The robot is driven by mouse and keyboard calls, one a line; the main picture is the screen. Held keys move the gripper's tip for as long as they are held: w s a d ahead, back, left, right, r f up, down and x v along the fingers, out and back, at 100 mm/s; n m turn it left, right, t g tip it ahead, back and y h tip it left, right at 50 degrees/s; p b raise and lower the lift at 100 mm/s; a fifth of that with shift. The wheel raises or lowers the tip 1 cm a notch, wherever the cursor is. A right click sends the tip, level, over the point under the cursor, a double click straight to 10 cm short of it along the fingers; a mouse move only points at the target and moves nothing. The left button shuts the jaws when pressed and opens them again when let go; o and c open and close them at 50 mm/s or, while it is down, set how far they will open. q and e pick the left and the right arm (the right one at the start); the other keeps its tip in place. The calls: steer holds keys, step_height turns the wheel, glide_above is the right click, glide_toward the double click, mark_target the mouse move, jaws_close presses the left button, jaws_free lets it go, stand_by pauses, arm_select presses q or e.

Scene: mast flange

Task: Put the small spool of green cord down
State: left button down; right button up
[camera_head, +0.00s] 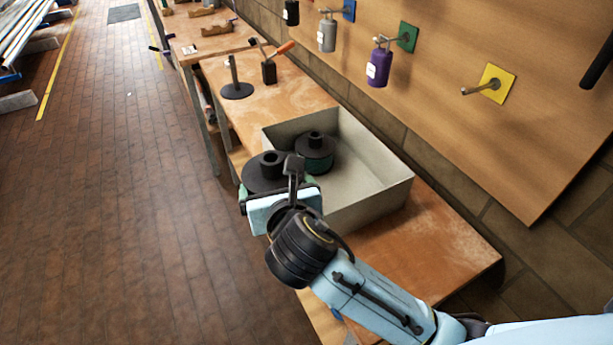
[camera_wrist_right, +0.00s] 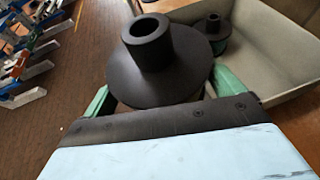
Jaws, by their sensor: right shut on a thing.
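My right gripper (camera_head: 275,184) is shut on a black-flanged spool (camera_head: 262,168) with its hub pointing up. It holds this spool at the left wall of the grey tray (camera_head: 385,192); the height above the bench is hard to judge. In the right wrist view the held spool (camera_wrist_right: 160,75) fills the space between the green fingers (camera_wrist_right: 232,88). The gripper hides its cord, so I cannot tell the colour. Another black spool (camera_head: 315,146), wound with green cord, stands upright inside the tray. It also shows in the right wrist view (camera_wrist_right: 213,30). My left gripper is not in view.
The wooden bench (camera_head: 440,245) is bare in front of the tray. Behind it, a black post on a round base (camera_head: 236,89) and a dark block (camera_head: 268,72) stand on the bench. A wall panel carries a purple spool (camera_head: 379,67) and an empty peg on a yellow square (camera_head: 495,84).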

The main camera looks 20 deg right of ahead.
steer(key=w+d+r+m+g+h+p, duration=0.1)
steer(key=w+d+r+m+h+p, duration=0.1)
steer(key=w+d+p, duration=0.55)
steer(key=w+d+r+m+h+p, duration=0.2)
steer(key=w+d+p, duration=0.15)
steer(key=d, duration=0.65)
step_height(320, 180, down, 10)
steer(key=b, duration=0.2)
steer(key=shift+f, duration=0.3)
steer(key=shift+f, duration=0.25)
steer(key=o, duration=0.9)
steer(key=shift+s, duration=0.1)
steer(key=v, duration=0.6)
steer(key=r+p+v, duration=0.1)
steer(key=v, duration=0.5)
steer(key=shift+r, duration=0.15)
